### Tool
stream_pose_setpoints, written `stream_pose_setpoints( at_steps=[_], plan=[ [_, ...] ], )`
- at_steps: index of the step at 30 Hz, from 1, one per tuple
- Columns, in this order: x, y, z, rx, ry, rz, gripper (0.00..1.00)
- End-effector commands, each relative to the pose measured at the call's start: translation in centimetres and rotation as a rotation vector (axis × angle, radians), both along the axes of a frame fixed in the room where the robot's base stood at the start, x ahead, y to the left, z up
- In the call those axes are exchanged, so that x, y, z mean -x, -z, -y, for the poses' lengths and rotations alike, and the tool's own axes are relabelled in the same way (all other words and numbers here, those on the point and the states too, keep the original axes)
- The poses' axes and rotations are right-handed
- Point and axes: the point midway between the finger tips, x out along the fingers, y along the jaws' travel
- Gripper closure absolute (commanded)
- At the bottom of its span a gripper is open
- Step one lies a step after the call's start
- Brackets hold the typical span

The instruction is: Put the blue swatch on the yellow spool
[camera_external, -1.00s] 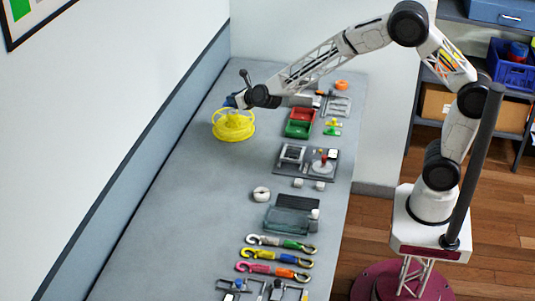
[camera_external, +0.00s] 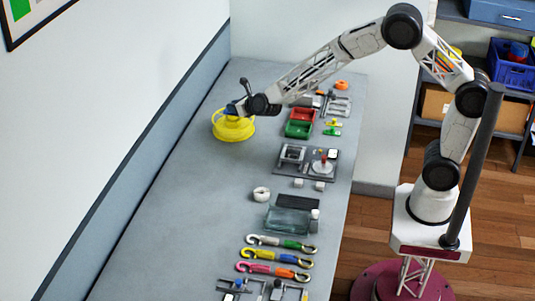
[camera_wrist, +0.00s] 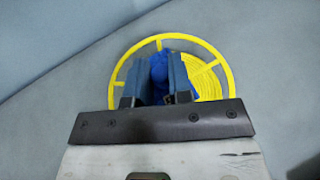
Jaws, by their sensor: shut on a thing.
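The yellow spool (camera_external: 233,129) stands on the far left part of the grey bench, near the wall. In the wrist view its round yellow rim and spokes (camera_wrist: 213,58) spread out beyond and around my fingers. My gripper (camera_external: 233,108) is at the top of the spool, and in the wrist view (camera_wrist: 160,78) its two fingers are close together over it. The blue swatch (camera_wrist: 160,68) is pinched between the fingers, and a bit of blue shows past their right side. I cannot tell whether the swatch touches the spool. The fingers hide much of it.
Red (camera_external: 301,115) and green (camera_external: 298,129) bins stand right of the spool. A dark fixture board (camera_external: 307,162), a clear tray (camera_external: 287,219) and several hooked straps (camera_external: 277,257) lie along the bench's right side. The bench left of these is clear.

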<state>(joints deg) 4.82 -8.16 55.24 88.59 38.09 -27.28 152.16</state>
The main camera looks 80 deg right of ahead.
Motion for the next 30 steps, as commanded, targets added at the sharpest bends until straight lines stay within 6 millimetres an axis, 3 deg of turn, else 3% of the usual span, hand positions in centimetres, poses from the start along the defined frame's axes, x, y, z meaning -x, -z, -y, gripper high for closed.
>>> stream_pose_setpoints(
  at_steps=[1,2,7,20,30],
  plan=[
    [0.0,0.1,0.0,0.0,0.0,0.0,1.0],
    [0.0,0.2,0.0,0.0,0.0,0.0,0.79],
    [0.0,0.1,0.0,0.0,0.0,0.0,0.55],
    [0.0,-0.3,0.0,-0.001,0.0,0.0,0.55],
    [1.8,-1.1,-0.8,0.0,0.0,0.001,0.55]
  ],
)
